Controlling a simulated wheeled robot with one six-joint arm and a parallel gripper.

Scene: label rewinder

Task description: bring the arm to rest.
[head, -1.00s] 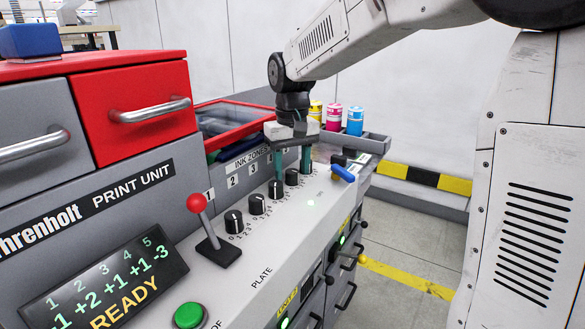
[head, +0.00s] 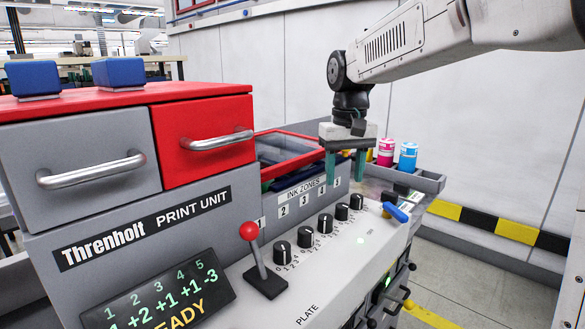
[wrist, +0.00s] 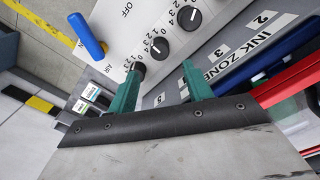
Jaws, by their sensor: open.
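My gripper (head: 345,168) hangs from my arm with its two green fingers pointing down, apart and with nothing between them. In the head view it is in front of the ink zone labels, above the far end of the row of black knobs (head: 325,222). In the wrist view my gripper (wrist: 160,88) shows both fingers spread, with a black knob (wrist: 136,68) just beyond the left fingertip. I cannot tell the exact gap between fingers and knobs.
A red-knobbed lever (head: 249,232) stands on the panel. A blue switch handle (head: 397,212) is at the panel's far end. Ink cans (head: 408,157) stand in a tray behind. Two drawers (head: 203,140) are at left. The floor at right is clear.

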